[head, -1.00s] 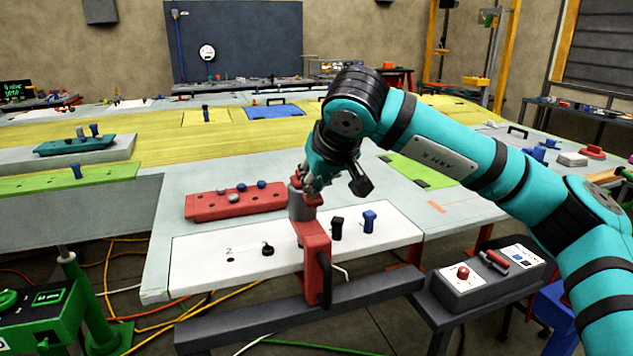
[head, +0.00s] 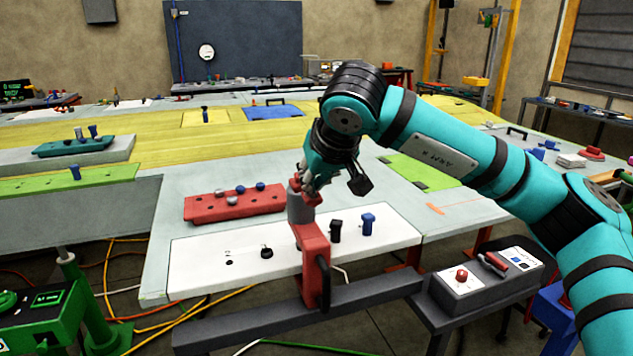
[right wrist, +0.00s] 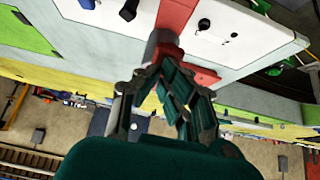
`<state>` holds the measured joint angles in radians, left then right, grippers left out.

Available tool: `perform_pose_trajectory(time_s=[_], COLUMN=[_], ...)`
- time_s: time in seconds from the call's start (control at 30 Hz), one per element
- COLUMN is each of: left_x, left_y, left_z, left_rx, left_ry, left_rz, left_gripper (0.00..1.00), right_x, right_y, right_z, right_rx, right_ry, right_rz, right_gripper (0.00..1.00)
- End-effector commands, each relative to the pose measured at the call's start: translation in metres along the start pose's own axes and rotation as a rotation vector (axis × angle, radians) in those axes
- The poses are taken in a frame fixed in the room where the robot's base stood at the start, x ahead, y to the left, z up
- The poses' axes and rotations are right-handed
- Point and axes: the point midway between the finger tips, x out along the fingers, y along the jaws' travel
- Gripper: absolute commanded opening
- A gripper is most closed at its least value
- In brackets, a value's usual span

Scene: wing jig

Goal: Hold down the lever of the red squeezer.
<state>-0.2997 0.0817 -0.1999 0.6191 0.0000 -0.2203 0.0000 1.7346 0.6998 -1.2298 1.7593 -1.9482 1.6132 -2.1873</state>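The red squeezer (head: 315,250) stands upright at the front edge of the white panel, with its grey cylinder (head: 300,208) on top and a black lever-like part (head: 323,285) low on its front side. My right gripper (head: 306,187) points down at the squeezer's top, and its fingers look closed around the upper end. The right wrist view shows the fingers (right wrist: 170,75) drawn close together, with the red squeezer body (right wrist: 175,14) beyond them. The fingers hide the exact contact. My left gripper is not in view.
The white panel (head: 205,255) carries a black knob (head: 266,252), a black peg (head: 335,231) and a blue peg (head: 368,223). A red rack (head: 215,212) lies behind it. A grey beam (head: 250,328) runs in front. A control box (head: 461,283) with a red button stands at right.

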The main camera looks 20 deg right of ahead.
Motion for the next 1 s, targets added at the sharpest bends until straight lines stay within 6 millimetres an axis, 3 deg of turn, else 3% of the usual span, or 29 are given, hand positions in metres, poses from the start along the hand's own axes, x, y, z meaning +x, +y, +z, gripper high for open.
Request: perform_pose_trajectory(time_s=[0.13,0.2,0.53,0.7,1.0], left_x=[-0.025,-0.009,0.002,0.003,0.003], left_y=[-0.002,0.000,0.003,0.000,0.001], left_z=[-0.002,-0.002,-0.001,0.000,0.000], left_rx=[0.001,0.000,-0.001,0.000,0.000], left_ry=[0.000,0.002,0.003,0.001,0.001], left_rz=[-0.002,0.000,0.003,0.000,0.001], left_gripper=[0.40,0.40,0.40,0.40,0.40], right_x=[-0.035,-0.045,-0.112,-0.125,-0.128], right_y=[-0.013,-0.012,-0.011,-0.011,-0.011], right_z=[-0.014,-0.009,-0.013,-0.014,-0.014], right_rx=[-0.007,-0.005,-0.004,-0.004,-0.004], right_ry=[0.001,0.005,0.005,0.003,0.002], right_rz=[-0.004,-0.004,-0.005,-0.004,-0.005], right_gripper=[0.00,0.00,0.00,0.00,0.00])
